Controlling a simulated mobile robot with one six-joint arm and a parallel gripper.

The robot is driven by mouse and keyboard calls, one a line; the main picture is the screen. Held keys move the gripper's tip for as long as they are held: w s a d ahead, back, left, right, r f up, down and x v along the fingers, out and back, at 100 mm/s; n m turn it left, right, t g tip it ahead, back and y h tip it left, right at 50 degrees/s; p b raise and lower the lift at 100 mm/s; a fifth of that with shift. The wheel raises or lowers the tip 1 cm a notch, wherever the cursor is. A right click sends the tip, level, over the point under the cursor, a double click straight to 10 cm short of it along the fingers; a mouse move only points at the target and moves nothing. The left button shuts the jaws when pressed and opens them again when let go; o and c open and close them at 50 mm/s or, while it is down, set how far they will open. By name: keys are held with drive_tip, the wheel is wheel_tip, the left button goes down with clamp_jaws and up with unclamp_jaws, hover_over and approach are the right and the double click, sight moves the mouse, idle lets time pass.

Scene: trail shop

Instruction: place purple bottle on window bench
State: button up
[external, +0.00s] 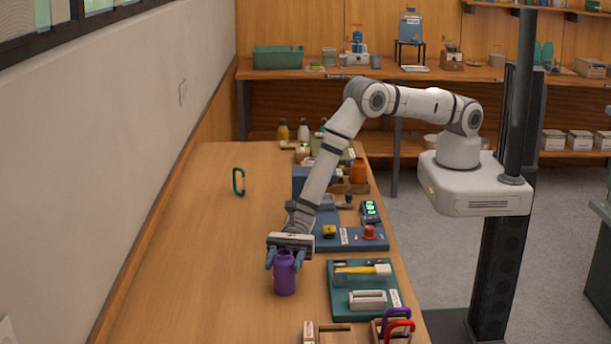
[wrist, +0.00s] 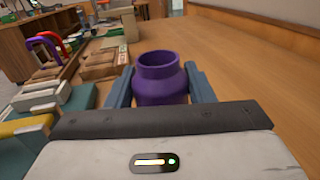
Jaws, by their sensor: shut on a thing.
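The purple bottle (external: 285,273) is upright at the near part of the long wooden bench (external: 210,250) under the window. Its base appears to be on or very close to the bench top; I cannot tell which. My gripper (external: 285,258) comes down over it from above, with blue-grey fingers on both sides of its upper part. In the wrist view the purple bottle (wrist: 161,80) stands between the two fingers (wrist: 160,88), its open mouth showing. The gripper is shut on it.
Right of the bottle lies a green tray (external: 338,303) with a yellow-handled tool. Red and purple carabiners (external: 397,322) stand at the near right. A blue mat (external: 372,243) holds small devices. A green carabiner (external: 238,182) stands farther back. The bench's left side is clear.

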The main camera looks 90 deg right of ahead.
drive_tip(key=shift+f, duration=0.1)
drive_tip(key=o, duration=1.1)
drive_tip(key=shift+d+r, duration=0.1)
drive_tip(key=shift+r, duration=0.1)
drive_tip(key=d, duration=0.3)
drive_tip(key=shift+s, duration=0.25)
wheel_tip(320, 180, up, 7)
drive_tip(key=p, duration=0.1)
drive_tip(key=shift+a, duration=0.15)
